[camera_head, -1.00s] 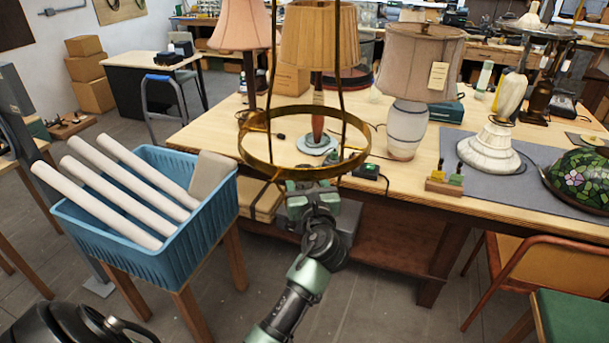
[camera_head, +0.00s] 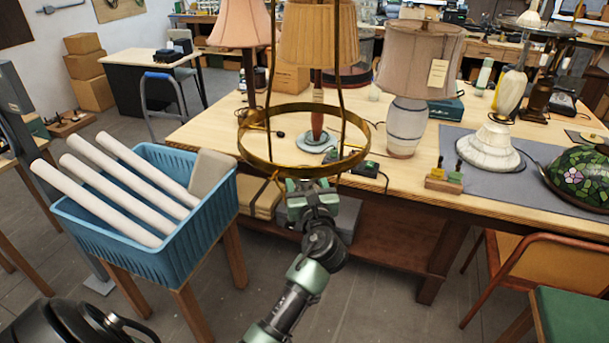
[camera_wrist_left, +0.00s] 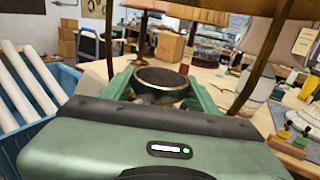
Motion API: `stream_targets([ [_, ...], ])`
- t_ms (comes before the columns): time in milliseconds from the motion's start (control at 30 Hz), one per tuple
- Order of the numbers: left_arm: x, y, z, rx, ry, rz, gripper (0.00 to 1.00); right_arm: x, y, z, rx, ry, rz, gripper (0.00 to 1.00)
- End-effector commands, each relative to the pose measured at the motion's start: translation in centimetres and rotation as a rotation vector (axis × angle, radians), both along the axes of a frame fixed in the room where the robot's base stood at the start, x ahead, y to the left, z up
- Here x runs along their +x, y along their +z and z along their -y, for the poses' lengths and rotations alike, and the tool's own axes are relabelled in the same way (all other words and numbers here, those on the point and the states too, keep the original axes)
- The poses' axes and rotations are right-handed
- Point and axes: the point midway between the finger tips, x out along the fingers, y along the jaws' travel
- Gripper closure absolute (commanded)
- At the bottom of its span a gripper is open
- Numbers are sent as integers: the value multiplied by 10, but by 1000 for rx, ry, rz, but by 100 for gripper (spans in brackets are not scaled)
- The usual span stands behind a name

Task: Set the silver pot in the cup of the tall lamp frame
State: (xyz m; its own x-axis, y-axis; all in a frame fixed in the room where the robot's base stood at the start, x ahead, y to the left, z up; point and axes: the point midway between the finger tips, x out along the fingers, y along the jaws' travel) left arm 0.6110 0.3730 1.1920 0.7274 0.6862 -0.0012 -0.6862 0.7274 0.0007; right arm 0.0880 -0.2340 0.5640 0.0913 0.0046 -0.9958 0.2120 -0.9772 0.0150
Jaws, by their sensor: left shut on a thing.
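The tall lamp frame shows in the head view as a brass ring (camera_head: 262,164) with thin rods rising out of the picture; its cup is not visible. My left gripper (camera_head: 307,188) is just below the ring's front edge. The pot cannot be made out in the head view. My right gripper is not in view.
A blue crate (camera_head: 120,265) with several white tubes stands at left. The wooden workbench (camera_head: 230,125) behind the ring carries a striped lamp (camera_head: 407,128), other shaded lamps, a small block with tools (camera_head: 443,184) and a stained-glass shade (camera_head: 582,178). An orange chair (camera_head: 540,262) is at right.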

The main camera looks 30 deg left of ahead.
Motion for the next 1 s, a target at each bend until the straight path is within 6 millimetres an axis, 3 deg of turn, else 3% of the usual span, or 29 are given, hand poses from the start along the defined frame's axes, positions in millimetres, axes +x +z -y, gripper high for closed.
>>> stream_targets([
  [133, 0, 1, 0, 2, 0, 2, 100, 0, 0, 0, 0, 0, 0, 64],
  [167, 0, 1, 0, 2, 0, 2, 33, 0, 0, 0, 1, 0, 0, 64],
  [233, 0, 1, 0, 1, 0, 2, 16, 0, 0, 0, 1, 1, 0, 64],
  [633, -4, -2, 4, -1, -1, -1, 16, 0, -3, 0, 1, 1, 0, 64],
  [1000, -47, -3, 45, -2, -2, 1, 16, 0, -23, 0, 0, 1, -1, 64],
])
